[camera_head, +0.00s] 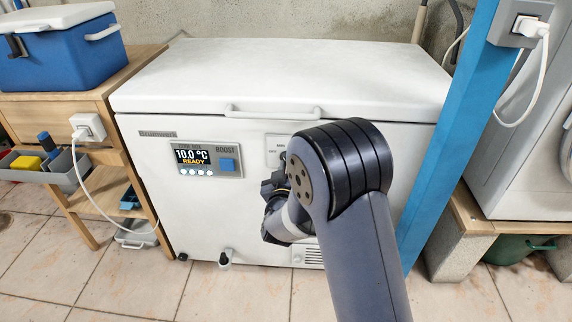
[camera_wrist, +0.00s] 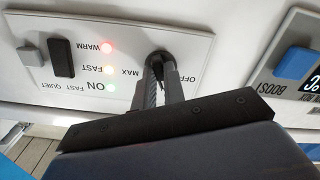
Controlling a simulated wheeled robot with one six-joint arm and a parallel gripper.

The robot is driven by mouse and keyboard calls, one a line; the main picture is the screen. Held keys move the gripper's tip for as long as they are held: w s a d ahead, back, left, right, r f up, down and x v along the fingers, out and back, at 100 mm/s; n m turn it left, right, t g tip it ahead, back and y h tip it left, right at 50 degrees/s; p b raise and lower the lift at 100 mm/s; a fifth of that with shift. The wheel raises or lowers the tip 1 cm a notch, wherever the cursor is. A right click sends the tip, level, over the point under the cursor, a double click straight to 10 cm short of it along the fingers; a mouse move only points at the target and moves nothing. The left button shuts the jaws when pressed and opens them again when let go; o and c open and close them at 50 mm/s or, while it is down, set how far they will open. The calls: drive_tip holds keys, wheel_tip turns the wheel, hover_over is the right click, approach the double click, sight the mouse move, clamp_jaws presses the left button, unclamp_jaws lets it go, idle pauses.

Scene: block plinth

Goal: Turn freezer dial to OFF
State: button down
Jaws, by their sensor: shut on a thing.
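The white chest freezer (camera_head: 220,205) stands in the middle of the head view with its lid closed. Its white control panel (camera_head: 277,146) is partly hidden behind my arm; it also shows upside down in the wrist view (camera_wrist: 195,45). In the wrist view the black round dial (camera_wrist: 158,56) sits between the printed words MAX and OFF. My gripper (camera_wrist: 160,76) is shut on the dial, its fingers covering much of it. The pointer position is hard to tell. In the head view the dial and fingertips are hidden by my arm.
The panel has a black switch (camera_wrist: 61,57), a grey button (camera_wrist: 32,56) and lit red, amber and green lamps. A display (camera_head: 193,156) reads 10.0 °C READY, next to a blue BOOST button (camera_head: 228,165). A blue post (camera_head: 440,150) stands close on the right.

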drive_tip(key=shift+n+p, duration=1.55)
drive_tip(key=shift+n, duration=2.65)
drive_tip(key=c, duration=1.5)
unclamp_jaws()
drive_tip(key=shift+r, duration=0.1)
drive_tip(key=s+p, duration=0.1)
drive_tip(key=s, duration=0.9)
drive_tip(key=shift+s+a+p, duration=0.15)
drive_tip(key=shift+s+p, duration=0.15)
drive_tip(key=shift+s, duration=0.1)
